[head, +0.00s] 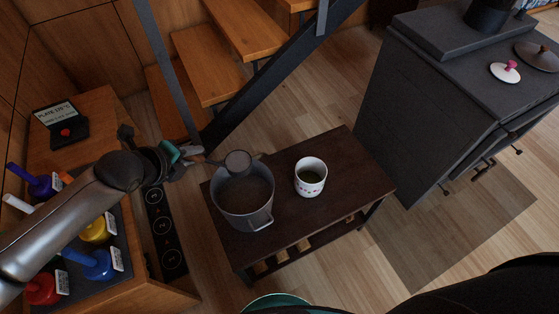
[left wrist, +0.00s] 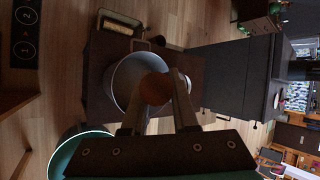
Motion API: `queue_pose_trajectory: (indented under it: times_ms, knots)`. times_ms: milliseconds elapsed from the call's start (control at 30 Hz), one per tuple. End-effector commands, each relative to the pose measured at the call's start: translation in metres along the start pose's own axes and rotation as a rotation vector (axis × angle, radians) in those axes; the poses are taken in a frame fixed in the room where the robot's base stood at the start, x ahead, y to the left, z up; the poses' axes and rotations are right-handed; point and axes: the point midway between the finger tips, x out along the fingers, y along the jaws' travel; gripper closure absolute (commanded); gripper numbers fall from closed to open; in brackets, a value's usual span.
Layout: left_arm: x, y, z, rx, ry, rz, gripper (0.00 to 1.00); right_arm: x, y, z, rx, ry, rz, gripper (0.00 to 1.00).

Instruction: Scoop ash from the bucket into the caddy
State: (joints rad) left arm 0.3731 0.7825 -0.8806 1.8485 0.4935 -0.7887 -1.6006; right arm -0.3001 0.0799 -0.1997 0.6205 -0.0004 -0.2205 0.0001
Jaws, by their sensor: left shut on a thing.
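A grey metal bucket (head: 247,214) with side handles stands on a dark wooden bench (head: 350,160); its inside looks greyish brown. My left gripper (head: 186,157) is shut on a scoop, left of the bucket. The scoop's grey round bowl (head: 237,163) is over the bucket's far rim; I cannot tell if it holds ash. In the left wrist view, a round brown part, apparently the scoop's handle (left wrist: 155,89), shows between the fingers, in front of the bucket (left wrist: 125,75). My right gripper is not in view.
A dark stove (head: 430,120) with small lids on top stands to the right. Stairs (head: 210,65) rise behind the bench. A wooden counter (head: 90,105) at left carries several coloured knobbed objects and a dark panel. Wooden floor lies between bench and stove.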

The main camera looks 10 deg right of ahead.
Motion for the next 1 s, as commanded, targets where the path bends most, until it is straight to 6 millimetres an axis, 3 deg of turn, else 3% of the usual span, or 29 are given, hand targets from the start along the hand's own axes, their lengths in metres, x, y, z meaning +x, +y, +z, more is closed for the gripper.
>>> queue_pose_trajectory:
  times_ms: [400, 1000]
  knots:
    - [-0.049, -0.049, 0.02, -0.109, -0.093, 0.034, 1.0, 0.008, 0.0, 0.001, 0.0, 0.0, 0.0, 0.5]
    - [-0.134, -0.077, 0.042, -0.293, -0.245, 0.11, 1.0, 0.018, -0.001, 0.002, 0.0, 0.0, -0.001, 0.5]
